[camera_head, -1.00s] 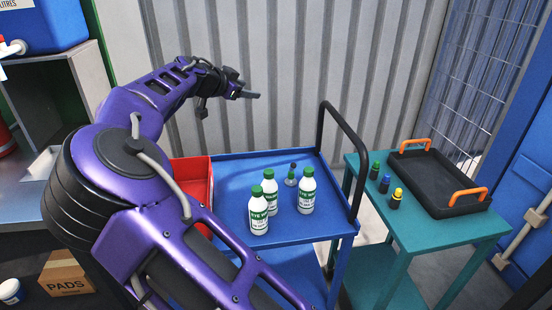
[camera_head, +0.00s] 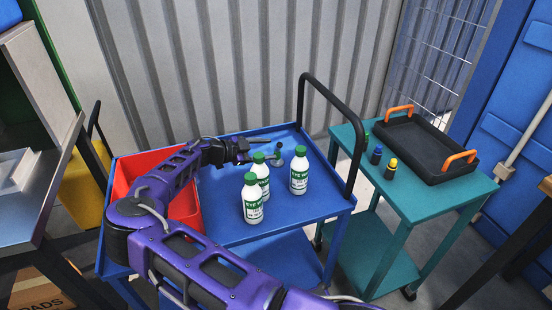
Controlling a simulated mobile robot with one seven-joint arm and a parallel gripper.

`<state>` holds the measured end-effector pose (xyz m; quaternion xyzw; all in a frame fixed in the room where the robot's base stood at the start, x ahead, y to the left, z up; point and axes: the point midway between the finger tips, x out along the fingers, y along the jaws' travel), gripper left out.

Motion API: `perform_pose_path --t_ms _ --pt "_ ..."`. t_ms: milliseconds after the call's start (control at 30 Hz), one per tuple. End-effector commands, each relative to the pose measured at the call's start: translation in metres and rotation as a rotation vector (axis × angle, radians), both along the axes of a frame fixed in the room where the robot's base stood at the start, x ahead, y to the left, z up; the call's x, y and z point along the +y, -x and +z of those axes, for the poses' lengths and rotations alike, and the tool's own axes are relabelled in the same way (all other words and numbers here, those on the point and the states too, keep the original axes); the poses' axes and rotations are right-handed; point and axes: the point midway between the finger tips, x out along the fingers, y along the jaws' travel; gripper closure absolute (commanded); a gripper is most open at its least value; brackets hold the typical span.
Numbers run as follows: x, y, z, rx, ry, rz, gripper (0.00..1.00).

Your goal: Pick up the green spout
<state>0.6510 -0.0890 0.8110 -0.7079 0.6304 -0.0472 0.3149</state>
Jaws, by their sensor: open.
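A small dark piece with a green top, likely the green spout (camera_head: 367,139), stands on the teal table (camera_head: 440,205) at its left end. The black cart handle partly hides it. A blue-topped piece (camera_head: 376,156) and a yellow-topped piece (camera_head: 391,168) stand in front of it. My gripper (camera_head: 254,157) is open over the blue cart (camera_head: 225,190), well left of the green piece. It is close to the green cap of the rear bottle (camera_head: 262,178); I cannot tell if they touch. A small dark-topped item (camera_head: 279,150) stands by the fingertips.
Two more white bottles with green caps, one in front (camera_head: 252,203) and one at right (camera_head: 299,176), stand on the cart. A red bin (camera_head: 128,182) sits at its left. The cart handle (camera_head: 352,140) rises between cart and teal table. A black tray (camera_head: 425,150) with orange handles fills the table's back.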

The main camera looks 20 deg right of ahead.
Motion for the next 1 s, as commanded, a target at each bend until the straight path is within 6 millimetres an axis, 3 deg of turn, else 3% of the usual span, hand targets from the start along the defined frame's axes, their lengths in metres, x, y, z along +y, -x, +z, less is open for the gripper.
perform_pose_path --t_ms 333,600,900,1000 --pt "-0.042 -0.009 -0.013 0.001 0.001 0.001 0.41" --pt "-0.046 -0.010 -0.014 0.001 0.000 0.003 0.43" --pt "-0.046 -0.010 -0.014 0.001 0.000 0.003 0.97" --pt "-0.046 -0.010 -0.014 0.000 -0.001 0.003 1.00"
